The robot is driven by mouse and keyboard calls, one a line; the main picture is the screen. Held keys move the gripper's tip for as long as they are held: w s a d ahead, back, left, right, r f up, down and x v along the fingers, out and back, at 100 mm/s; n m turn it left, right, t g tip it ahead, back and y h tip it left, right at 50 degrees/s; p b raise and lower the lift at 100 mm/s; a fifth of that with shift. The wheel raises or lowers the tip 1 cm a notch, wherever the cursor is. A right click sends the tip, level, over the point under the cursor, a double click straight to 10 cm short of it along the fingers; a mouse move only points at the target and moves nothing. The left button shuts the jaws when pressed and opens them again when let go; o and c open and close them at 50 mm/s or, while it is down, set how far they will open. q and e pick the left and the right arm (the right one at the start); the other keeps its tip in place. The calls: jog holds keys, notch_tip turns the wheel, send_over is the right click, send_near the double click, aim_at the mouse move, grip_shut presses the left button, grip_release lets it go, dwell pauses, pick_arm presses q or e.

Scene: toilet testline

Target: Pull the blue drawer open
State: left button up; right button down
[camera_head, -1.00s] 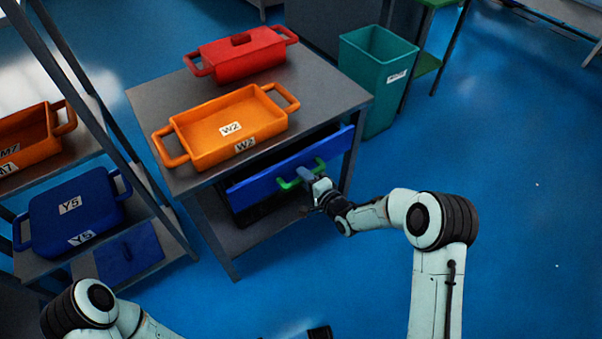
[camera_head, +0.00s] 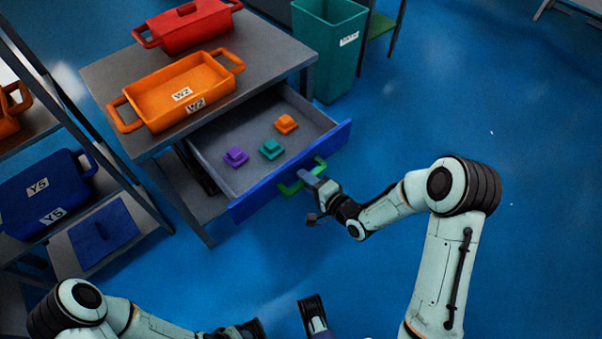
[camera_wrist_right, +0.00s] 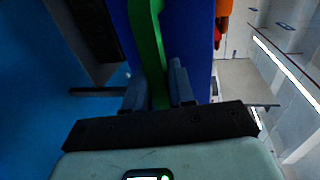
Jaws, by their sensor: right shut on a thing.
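The blue drawer front (camera_head: 256,199) stands out from the grey table, and the drawer is open with its grey inside showing. A green handle (camera_head: 290,188) is fixed on the front. My right gripper (camera_head: 308,178) is shut on the green handle. In the right wrist view the green handle (camera_wrist_right: 147,45) runs between the two fingers (camera_wrist_right: 158,88), with the blue front (camera_wrist_right: 185,40) behind it. A purple piece (camera_head: 236,157), a teal piece (camera_head: 272,149) and an orange piece (camera_head: 286,124) lie in the drawer.
An orange bin (camera_head: 160,106) and a red bin (camera_head: 190,30) stand on the table (camera_head: 268,50). A teal waste bin (camera_head: 325,60) stands behind, right of the table. A shelf with a blue box (camera_head: 45,190) is at the left. The blue floor at the right is clear.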

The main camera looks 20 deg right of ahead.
pick_arm(q)
jog(key=shift+s+d+r, duration=0.1)
jog(key=shift+s, duration=0.15)
pick_arm(e)
jog(key=shift+s+d, duration=0.3)
jog(key=shift+s, duration=0.3)
jog(key=c, duration=1.1)
grip_release()
pick_arm(q)
jog(key=s+r+p, duration=0.1)
jog(key=r+p, duration=0.1)
jog(key=shift+s+d+r+g+p, duration=0.2)
jog(key=shift+s+r+g+p, duration=0.05)
jog(key=shift+s+g+p, duration=0.15)
pick_arm(e)
jog(key=v, duration=1.3)
jog(key=shift+s, duration=0.2)
